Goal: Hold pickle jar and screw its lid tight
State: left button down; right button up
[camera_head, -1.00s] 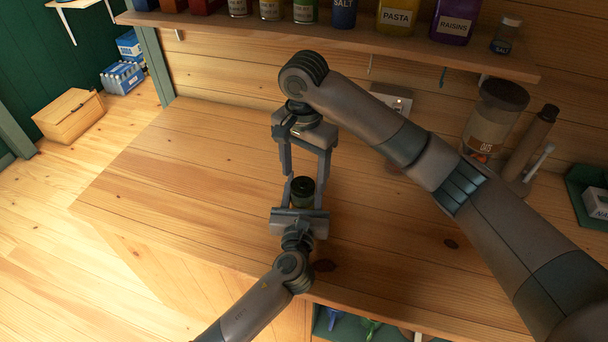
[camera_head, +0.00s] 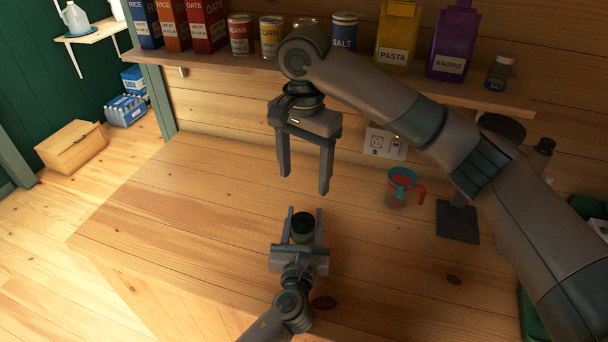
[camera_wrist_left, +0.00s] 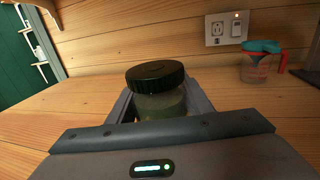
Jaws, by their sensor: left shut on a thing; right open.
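The pickle jar (camera_wrist_left: 160,106) is a greenish glass jar standing upright, with a dark green-black lid (camera_wrist_left: 156,76) on top. The lid sits level on the jar's mouth; how tight it is I cannot tell. In the head view the lid (camera_head: 303,218) shows from above. My left gripper (camera_head: 304,214) is shut on the jar, one finger on each side, just below the lid. My right gripper (camera_head: 306,184) is open and empty, fingers pointing down, above and apart from the lid. The jar's lower part is hidden by my left gripper.
The wooden counter (camera_head: 190,200) is clear left of the jar. A measuring cup with red handle (camera_head: 400,188) and a dark stand (camera_head: 457,222) are at right. A wall outlet (camera_head: 384,143) is behind. A shelf (camera_head: 250,66) with cans and boxes runs above.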

pick_arm(q)
jog(key=c, duration=0.8)
grip_release()
jog(key=shift+s, duration=0.15)
jog(key=s+b, duration=0.1)
jog(key=s, duration=0.4)
jog(key=s+a+b, duration=0.1)
jog(key=s, duration=0.4)
jog(key=s+b, duration=0.1)
jog(key=s, duration=0.4)
jog(key=shift+s+a+f+b, duration=0.15)
jog(key=shift+s+a+b, duration=0.15)
jog(key=shift+b, duration=0.1)
jog(key=shift+s, duration=0.75)
